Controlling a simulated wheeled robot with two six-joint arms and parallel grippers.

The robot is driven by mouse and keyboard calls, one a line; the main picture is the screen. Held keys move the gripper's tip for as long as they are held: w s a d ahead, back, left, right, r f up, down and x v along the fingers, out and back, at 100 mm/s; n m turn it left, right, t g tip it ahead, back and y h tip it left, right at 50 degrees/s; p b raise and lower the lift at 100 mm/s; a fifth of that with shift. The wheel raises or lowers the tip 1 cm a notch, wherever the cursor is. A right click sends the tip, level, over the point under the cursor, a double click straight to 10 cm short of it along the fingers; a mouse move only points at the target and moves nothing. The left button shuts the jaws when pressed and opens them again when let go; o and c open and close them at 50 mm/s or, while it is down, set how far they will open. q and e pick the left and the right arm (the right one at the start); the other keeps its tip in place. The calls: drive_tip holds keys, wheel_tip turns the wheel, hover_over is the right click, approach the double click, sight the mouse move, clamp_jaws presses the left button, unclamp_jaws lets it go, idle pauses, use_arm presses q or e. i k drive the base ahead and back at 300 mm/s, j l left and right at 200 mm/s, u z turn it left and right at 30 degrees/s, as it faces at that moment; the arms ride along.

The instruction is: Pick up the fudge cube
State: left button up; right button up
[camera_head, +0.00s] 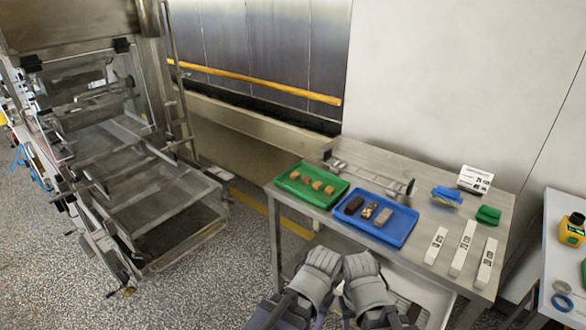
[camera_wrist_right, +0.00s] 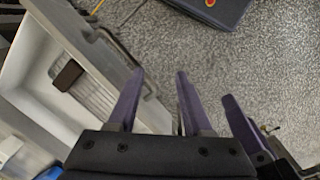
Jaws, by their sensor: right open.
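Several small orange-brown cubes lie in a row in the green tray (camera_head: 337,193) on the steel table; one cube (camera_head: 306,181) sits mid-row. I cannot tell by looks which piece is the fudge cube. The blue tray (camera_head: 402,234) beside it holds a dark brown bar (camera_head: 354,205), a nut-studded bar (camera_head: 370,210) and a grey-brown bar (camera_head: 384,216). My right gripper (camera_wrist_right: 160,73) is open and empty, away from both trays, over the floor beside a white bin. A purple finger (camera_wrist_right: 238,122), seemingly my left gripper's, shows beside it; its jaw opening is unclear.
The white bin (camera_wrist_right: 38,58) holds a dark brown block (camera_wrist_right: 67,75). On the table are a metal rail frame (camera_head: 368,176), a blue packet (camera_head: 446,196), a green cloth (camera_head: 488,215), a white sign (camera_head: 478,179) and three labelled white strips (camera_head: 462,248). A steel machine stands left.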

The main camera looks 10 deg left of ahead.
sight(306, 179)
drive_tip(key=i+j, duration=0.15)
drive_tip(key=j, duration=0.3)
drive_tip(key=i+j+z, duration=0.15)
drive_tip(key=j, duration=0.3)
drive_tip(key=i+j, duration=0.1)
drive_tip(key=j, duration=0.4)
drive_tip(key=i+j+z, duration=0.15)
drive_tip(key=j, duration=0.3)
drive_tip(key=i+l, duration=0.3)
drive_tip(key=i, duration=0.1)
